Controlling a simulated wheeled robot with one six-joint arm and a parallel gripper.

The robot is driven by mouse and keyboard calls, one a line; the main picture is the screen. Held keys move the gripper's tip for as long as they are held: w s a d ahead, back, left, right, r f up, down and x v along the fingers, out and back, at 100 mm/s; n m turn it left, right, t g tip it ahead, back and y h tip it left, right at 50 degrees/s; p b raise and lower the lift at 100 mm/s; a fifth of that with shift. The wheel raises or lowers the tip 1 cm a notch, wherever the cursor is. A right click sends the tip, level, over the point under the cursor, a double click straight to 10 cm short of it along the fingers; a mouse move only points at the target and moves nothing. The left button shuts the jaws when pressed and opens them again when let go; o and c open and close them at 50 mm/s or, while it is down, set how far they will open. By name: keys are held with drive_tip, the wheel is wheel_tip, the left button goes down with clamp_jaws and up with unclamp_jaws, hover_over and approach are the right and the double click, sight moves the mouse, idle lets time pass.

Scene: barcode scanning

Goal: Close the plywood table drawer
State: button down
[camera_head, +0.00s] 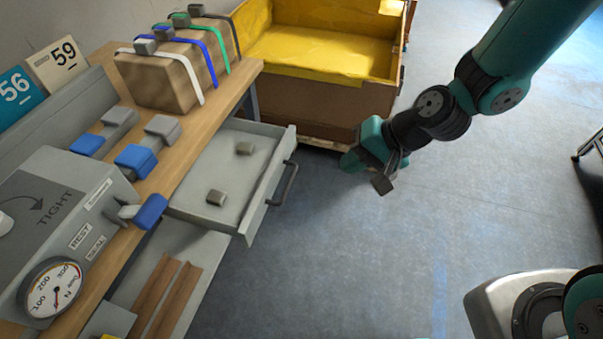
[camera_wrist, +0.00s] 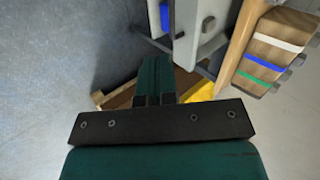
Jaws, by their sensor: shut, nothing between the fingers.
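The grey drawer (camera_head: 243,221) of the plywood table (camera_head: 178,178) is pulled out. Two small grey blocks lie inside it, and a dark bar handle (camera_head: 284,184) is on its front panel. My gripper (camera_head: 352,160) is shut and empty, to the right of the drawer front and apart from the handle. In the wrist view, my gripper (camera_wrist: 154,75) points toward the drawer (camera_wrist: 200,35), whose lower part is partly hidden.
A box with coloured straps (camera_head: 165,82) stands on the table's far end. A yellow-lined crate (camera_head: 310,105) stands beyond the drawer. A grey device with a dial (camera_head: 55,288) sits on the near end of the table.

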drive_tip(key=w+a+f+m+p, duration=0.1)
drive_tip(key=w+a+f, duration=0.3)
drive_tip(key=a+f, duration=0.5)
drive_tip(key=shift+a+f, duration=0.2)
drive_tip(key=shift+f, duration=0.6)
drive_tip(key=shift+w, duration=0.1)
